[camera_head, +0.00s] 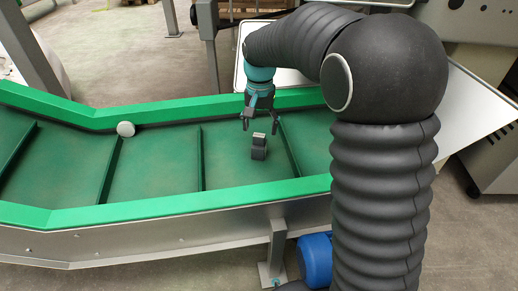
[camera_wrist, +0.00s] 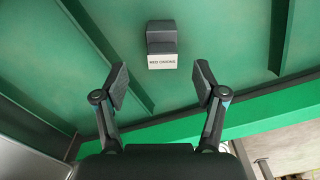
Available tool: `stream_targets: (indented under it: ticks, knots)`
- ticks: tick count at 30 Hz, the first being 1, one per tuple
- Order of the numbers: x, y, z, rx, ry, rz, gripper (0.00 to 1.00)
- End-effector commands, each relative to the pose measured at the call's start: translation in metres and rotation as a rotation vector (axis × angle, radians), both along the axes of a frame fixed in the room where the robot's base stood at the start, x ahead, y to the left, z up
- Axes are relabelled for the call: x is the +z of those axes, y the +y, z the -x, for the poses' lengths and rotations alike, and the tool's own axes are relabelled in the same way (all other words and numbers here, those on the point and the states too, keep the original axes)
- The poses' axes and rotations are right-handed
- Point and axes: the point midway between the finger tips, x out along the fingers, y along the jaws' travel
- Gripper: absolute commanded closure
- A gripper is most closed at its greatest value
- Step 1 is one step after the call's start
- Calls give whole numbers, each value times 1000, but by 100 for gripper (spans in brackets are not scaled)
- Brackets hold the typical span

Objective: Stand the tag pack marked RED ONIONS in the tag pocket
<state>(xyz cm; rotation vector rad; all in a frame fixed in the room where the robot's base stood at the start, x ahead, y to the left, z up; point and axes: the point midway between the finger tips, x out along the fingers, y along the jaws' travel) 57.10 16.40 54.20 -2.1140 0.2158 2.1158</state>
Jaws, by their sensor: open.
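The tag pack marked RED ONIONS (camera_head: 259,148) is a small dark block with a pale top, standing on the green conveyor belt. In the wrist view the pack (camera_wrist: 162,42) shows a white label reading RED ONIONS on its near end. My gripper (camera_head: 259,124) is open and empty, above and behind the pack in the head view. In the wrist view the open fingertips (camera_wrist: 161,71) are spread wider than the pack, which lies centred beyond them, apart from both. I cannot make out the tag pocket in either view.
The green conveyor (camera_head: 150,165) has raised cross-bars and a bright green rim (camera_head: 170,209). A pale flat surface (camera_head: 480,110) is at the right, behind my arm. A blue motor (camera_head: 316,260) sits below the conveyor.

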Motion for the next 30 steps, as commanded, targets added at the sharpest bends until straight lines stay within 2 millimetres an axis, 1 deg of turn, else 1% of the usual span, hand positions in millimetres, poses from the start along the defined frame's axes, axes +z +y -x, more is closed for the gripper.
stream_targets:
  ticks: [1,3,11,13,21,24,29,30]
  knots:
    - [-9,0,0,0,1,1,29]
    - [-17,0,0,0,1,1,29]
    - [-29,0,0,0,1,0,29]
    - [-36,1,0,1,2,1,29]
    - [-72,2,-2,1,2,1,29]
    - [-76,3,-2,1,-1,0,29]
    - [-75,3,-3,0,-1,-1,29]
    - [-75,3,-3,0,-1,-1,34]
